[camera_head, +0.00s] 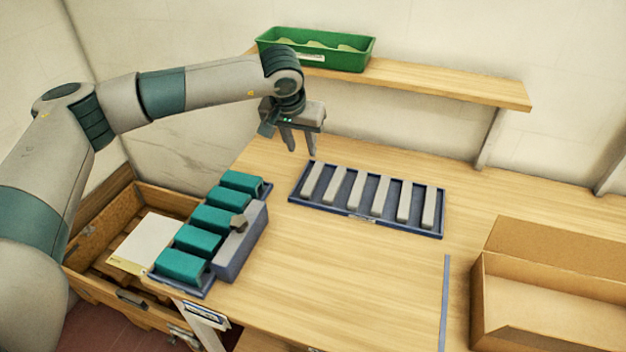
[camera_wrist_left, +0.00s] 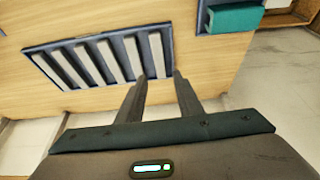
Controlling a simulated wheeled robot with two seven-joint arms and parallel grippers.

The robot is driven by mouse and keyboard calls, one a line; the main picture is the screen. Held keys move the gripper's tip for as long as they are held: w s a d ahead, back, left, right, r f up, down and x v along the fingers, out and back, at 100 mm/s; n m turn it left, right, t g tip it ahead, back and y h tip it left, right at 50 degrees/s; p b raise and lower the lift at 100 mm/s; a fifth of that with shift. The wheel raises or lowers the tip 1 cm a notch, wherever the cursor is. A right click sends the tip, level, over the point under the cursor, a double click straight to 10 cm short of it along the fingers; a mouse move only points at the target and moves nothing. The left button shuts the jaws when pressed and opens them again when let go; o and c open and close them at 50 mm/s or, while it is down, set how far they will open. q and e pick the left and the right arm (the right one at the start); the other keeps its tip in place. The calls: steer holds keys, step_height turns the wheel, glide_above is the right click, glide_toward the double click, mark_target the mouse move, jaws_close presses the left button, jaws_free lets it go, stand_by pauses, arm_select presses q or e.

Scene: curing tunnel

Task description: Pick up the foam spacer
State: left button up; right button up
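Several light grey strips (camera_head: 357,193), which look like the foam spacers, lie side by side in a dark blue tray (camera_head: 327,210) on the table. The strips also show in the left wrist view (camera_wrist_left: 112,62), ahead of the fingers. My left gripper (camera_head: 301,146) hangs above the table, behind the tray's left end, with its fingers pointing down. The two fingers stand apart with nothing between them, as the left wrist view also shows (camera_wrist_left: 160,86). My right gripper is not in view.
Teal blocks (camera_head: 199,240) stand in a blue tray at the table's left edge, beside a grey-blue box (camera_head: 240,245). An open cardboard box (camera_head: 545,250) stands right. A green bin (camera_head: 315,50) sits on the wooden shelf (camera_head: 440,86).

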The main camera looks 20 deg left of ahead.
arm_select(q)
steer(key=p, duration=0.5)
glide_toward(313, 177)
steer(key=x, duration=0.2)
steer(key=shift+s+a+f, duration=0.1)
steer(key=shift+a+f, duration=0.1)
steer(key=shift+f, duration=0.45)
steer(key=shift+w+f+p, duration=0.3)
steer(key=shift+w+p, duration=0.05)
steer(key=shift+p, duration=0.05)
steer(key=shift+w+d+f+p, duration=0.15)
steer(key=shift+w+f+p, duration=0.35)
steer(key=shift+f+p, duration=0.2)
steer(key=shift+p+x, duration=0.35)
steer(key=shift+x, duration=1.05)
steer(key=shift+c, duration=0.6)
steer(key=c, duration=0.7)
